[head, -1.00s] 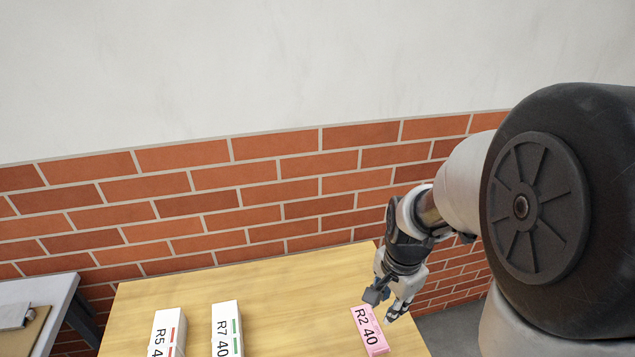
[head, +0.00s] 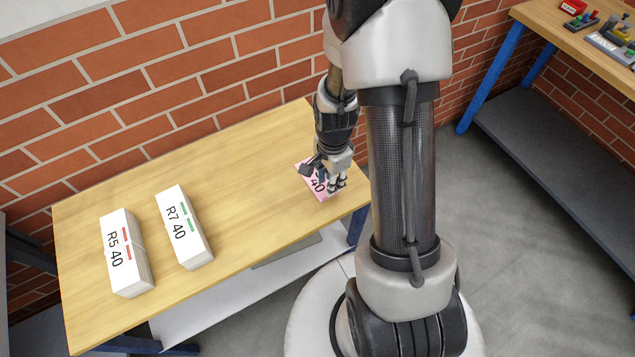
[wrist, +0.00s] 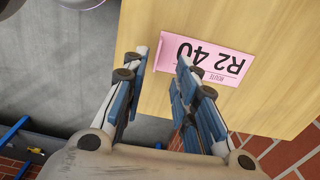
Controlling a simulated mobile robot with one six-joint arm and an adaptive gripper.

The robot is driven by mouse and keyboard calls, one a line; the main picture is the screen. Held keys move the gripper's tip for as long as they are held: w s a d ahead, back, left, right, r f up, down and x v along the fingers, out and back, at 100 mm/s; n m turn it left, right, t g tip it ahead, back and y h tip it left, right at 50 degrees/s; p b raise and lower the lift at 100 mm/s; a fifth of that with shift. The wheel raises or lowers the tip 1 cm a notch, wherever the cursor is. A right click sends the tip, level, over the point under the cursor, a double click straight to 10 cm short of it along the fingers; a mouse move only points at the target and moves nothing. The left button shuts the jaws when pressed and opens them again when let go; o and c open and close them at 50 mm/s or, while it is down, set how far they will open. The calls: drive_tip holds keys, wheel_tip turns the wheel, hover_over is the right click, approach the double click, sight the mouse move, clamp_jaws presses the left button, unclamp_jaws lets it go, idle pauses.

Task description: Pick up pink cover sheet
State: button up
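The pink cover sheet (head: 308,179) lies flat at the right end of the wooden table, close to its edge, and is partly hidden by my gripper (head: 324,181) in the head view. In the wrist view the pink cover sheet (wrist: 222,65) shows "R2 40" upside down. There, my gripper (wrist: 163,60) is open, with a gap between the fingers. The left fingertip is beside the sheet's left edge, by the table's edge, and the right fingertip overlaps the sheet. I cannot tell whether either finger touches it.
Two white stacks, R5 40 (head: 124,262) and R7 40 (head: 181,230), stand on the left of the wooden table (head: 235,150). A brick wall (head: 130,80) runs behind it. Another bench with small items (head: 590,45) is at upper right. Grey floor lies between.

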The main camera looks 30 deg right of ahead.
drive_tip(key=shift+s+a+f+b, duration=0.1)
drive_tip(key=shift+f+b, duration=0.5)
drive_tip(key=shift+f, duration=0.8)
drive_tip(key=shift+s+f+b, duration=0.1)
drive_tip(key=shift+f+b, duration=0.5)
drive_tip(key=shift+f, duration=0.75)
drive_tip(key=shift+c, duration=0.2)
clamp_jaws()
